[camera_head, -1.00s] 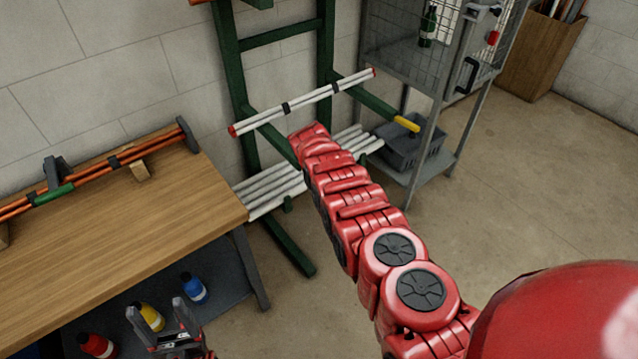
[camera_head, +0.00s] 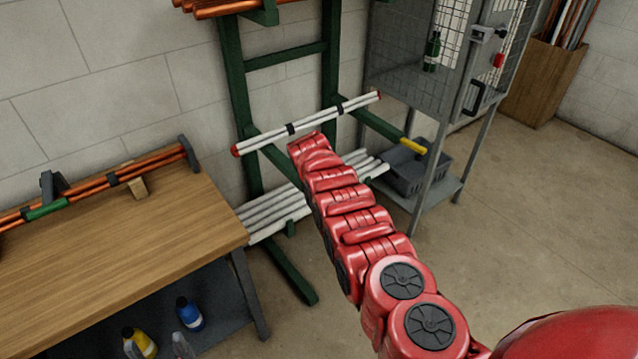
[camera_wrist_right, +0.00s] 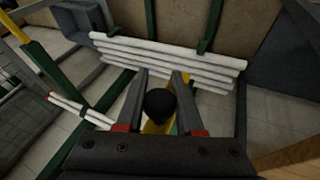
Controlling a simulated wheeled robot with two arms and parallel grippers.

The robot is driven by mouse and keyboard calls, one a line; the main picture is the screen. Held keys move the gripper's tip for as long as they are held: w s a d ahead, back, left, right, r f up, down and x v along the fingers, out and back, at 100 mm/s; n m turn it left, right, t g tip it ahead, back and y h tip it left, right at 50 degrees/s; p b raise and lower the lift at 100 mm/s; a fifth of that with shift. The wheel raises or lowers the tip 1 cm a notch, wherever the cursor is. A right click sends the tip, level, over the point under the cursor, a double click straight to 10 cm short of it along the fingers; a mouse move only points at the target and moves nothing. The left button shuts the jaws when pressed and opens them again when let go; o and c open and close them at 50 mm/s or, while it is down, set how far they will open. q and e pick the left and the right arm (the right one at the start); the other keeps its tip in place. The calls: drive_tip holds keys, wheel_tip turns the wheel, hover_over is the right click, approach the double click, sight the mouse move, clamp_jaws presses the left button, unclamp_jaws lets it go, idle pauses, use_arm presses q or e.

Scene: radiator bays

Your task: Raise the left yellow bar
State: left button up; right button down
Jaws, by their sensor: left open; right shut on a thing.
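My right arm reaches toward the green rack in the head view and hides the left yellow bar there. In the right wrist view, my right gripper (camera_wrist_right: 160,85) is shut on the left yellow bar (camera_wrist_right: 155,128), with a dark round end (camera_wrist_right: 159,103) between the fingers. The right yellow bar (camera_head: 413,146) tips the other green arm and also shows in the wrist view (camera_wrist_right: 37,55). White tubes with red ends (camera_head: 325,116) lie across both green arms. My left gripper (camera_head: 157,346) is open at the bottom edge, partly cut off, near the bottles.
The wooden bench (camera_head: 120,265) with orange pipes stands left. More white pipes (camera_head: 275,213) lie low on the rack. The mesh cage (camera_head: 408,80) stands close right, with a grey crate (camera_head: 420,170) below.

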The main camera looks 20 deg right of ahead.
drive_tip(key=shift+w+r, duration=0.25)
drive_tip(key=shift+r, duration=0.05)
idle(0.5)
drive_tip(key=c, duration=0.9)
unclamp_jaws()
drive_tip(key=o, duration=0.4)
drive_tip(key=shift+s, duration=0.2)
drive_tip(key=shift+f, duration=0.15)
